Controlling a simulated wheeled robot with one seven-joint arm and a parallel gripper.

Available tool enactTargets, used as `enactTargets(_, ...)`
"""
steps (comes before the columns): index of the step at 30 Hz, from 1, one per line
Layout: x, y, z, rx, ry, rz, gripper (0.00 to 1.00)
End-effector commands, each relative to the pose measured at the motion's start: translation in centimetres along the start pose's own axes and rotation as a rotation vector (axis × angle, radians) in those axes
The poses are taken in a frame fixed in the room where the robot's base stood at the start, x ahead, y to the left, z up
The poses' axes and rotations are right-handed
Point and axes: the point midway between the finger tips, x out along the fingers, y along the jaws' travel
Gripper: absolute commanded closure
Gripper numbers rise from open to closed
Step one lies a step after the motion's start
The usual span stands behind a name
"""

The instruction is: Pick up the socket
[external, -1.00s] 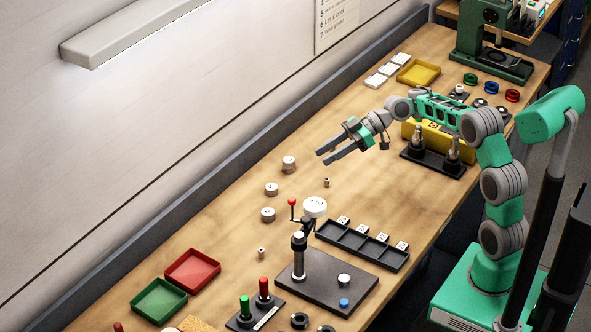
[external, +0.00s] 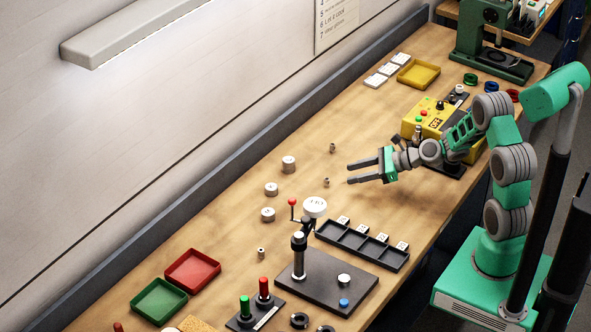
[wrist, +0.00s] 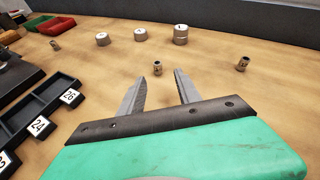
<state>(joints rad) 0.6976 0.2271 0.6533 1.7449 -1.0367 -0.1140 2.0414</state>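Three small metal sockets stand on the bench, and I cannot tell which one the task means. One socket (external: 326,182) is just left of my gripper's tips; in the wrist view this socket (wrist: 157,68) shows slightly beyond and between the fingertips. A second socket (external: 333,147) is farther back, and it shows at the right in the wrist view (wrist: 242,64). A third socket (external: 261,253) is nearer the front, at the left in the wrist view (wrist: 55,45). My gripper (external: 350,173) is open and empty; its two fingers (wrist: 159,77) are apart.
Several capped metal cylinders, such as one (external: 289,163), stand behind the sockets. A black compartment tray (external: 362,245) with number tags and a dark stand plate (external: 325,284) lie in front. A yellow box (external: 432,117) is to the right. Bench around the nearest socket is clear.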

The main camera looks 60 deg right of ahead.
Motion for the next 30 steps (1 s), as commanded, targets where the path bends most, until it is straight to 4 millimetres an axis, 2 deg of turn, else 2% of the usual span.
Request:
enactTargets(3, 0.1, 0.0, 0.1, 0.136, -0.001, 0.000, 0.60)
enactTargets(5, 0.6, 0.0, 0.1, 0.157, -0.001, 0.001, 0.60)
enactTargets(18, 7.4, 0.5, 0.7, 0.155, -0.001, 0.004, 0.60)
enactTargets(26, 7.8, 0.4, 0.6, 0.155, -0.001, 0.000, 0.60)
enactTargets(30, 7.8, 0.4, 0.6, 0.155, -0.001, 0.001, 0.71)
